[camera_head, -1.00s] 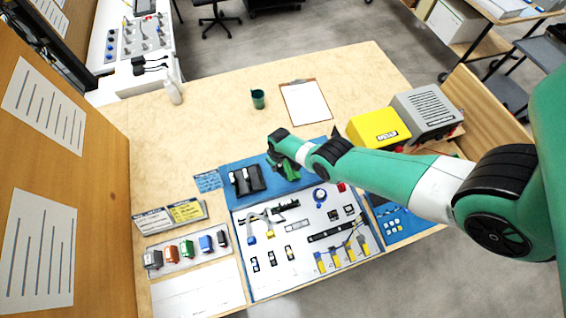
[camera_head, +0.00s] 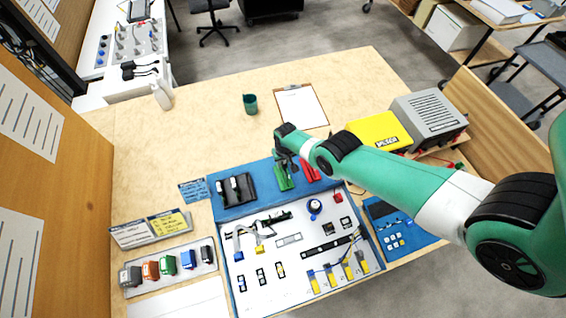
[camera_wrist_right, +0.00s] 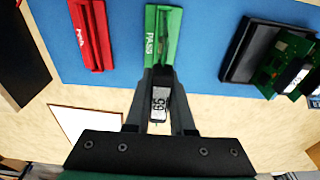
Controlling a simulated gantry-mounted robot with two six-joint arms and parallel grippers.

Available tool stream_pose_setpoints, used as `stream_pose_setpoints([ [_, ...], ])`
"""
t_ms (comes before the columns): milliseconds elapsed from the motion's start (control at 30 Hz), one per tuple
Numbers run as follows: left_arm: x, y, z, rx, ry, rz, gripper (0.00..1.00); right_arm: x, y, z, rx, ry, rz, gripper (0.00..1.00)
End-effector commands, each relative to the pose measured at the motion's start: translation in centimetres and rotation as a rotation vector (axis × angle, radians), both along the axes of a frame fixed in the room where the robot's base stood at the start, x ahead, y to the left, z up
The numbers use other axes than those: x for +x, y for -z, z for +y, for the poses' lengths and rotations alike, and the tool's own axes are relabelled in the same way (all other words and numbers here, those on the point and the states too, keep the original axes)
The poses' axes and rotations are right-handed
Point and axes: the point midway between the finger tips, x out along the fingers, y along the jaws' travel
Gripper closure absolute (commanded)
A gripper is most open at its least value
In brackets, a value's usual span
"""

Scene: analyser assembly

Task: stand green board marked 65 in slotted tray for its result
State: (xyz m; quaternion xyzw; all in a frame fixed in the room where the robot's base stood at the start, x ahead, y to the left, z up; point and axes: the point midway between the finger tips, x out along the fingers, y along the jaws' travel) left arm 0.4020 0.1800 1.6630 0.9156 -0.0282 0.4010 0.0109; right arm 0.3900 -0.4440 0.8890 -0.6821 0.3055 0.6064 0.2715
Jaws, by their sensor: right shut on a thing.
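The green board marked 65 (camera_wrist_right: 159,103) is between the fingers of my right gripper (camera_wrist_right: 160,76) in the right wrist view. I see it nearly edge-on, with its white label facing the camera. The green slotted tray marked PASS (camera_wrist_right: 163,38) lies just beyond the fingertips; it also shows in the head view (camera_head: 284,178). A red slotted tray (camera_wrist_right: 91,36), its word hard to read, lies left of it. In the head view my right gripper (camera_head: 288,158) is at the green tray's far end. I cannot tell whether the board touches the tray. My left gripper is not in view.
A black holder (camera_wrist_right: 257,62) with green boards stands right of the trays in the wrist view. A clipboard (camera_head: 302,106) and a green cup (camera_head: 250,103) lie farther back. Yellow (camera_head: 380,132) and grey (camera_head: 428,118) boxes stand at the right.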

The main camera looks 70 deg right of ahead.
Motion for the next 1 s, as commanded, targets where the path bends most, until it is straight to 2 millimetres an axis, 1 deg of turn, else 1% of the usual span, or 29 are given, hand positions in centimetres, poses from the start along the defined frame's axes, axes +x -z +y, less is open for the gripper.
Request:
stream_pose_setpoints([
  [33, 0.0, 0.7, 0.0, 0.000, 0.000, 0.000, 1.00, 0.0, 0.7, 0.0, -0.001, 0.000, -0.001, 1.00],
  [67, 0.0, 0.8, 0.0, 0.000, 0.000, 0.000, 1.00, 0.0, 0.8, 0.0, -0.001, 0.000, -0.001, 1.00],
  [567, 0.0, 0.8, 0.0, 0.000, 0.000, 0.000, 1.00, 0.0, 0.8, 0.0, -0.001, -0.001, -0.001, 1.00],
  [1000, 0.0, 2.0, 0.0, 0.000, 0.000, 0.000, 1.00, 0.0, 2.0, 0.0, -0.001, -0.001, -0.001, 1.00],
])
